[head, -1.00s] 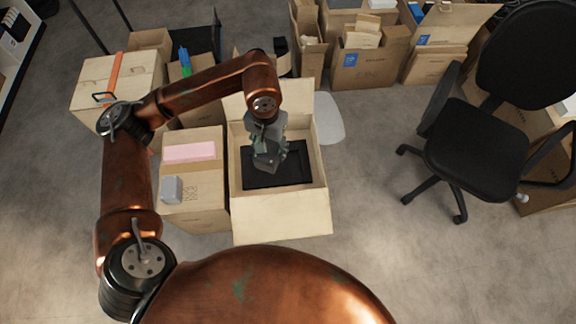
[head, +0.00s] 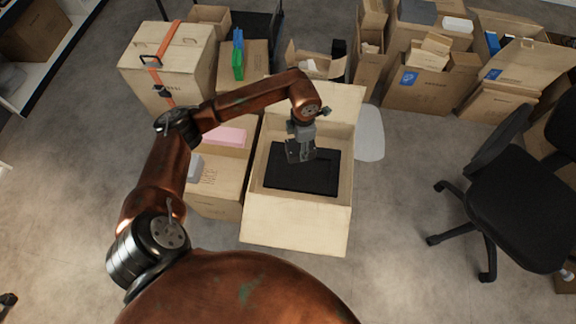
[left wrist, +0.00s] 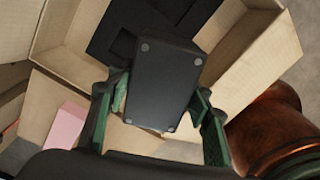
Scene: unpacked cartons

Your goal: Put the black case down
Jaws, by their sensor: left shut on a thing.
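The black case (left wrist: 165,85) is a dark flat block with small round grey feet at its corners. In the left wrist view it sits between the two green-edged fingers of my left gripper (left wrist: 163,112), which is shut on it. In the head view my left gripper (head: 300,155) hangs over the open carton (head: 295,222). A flat black insert (head: 318,178) lies in that carton, and it also shows behind the case in the left wrist view (left wrist: 110,30). I cannot tell the gap between case and insert. My right gripper is not in view.
More cartons (head: 425,85) stand behind. An office chair (head: 525,205) is at the right. Floor between chair and carton is clear.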

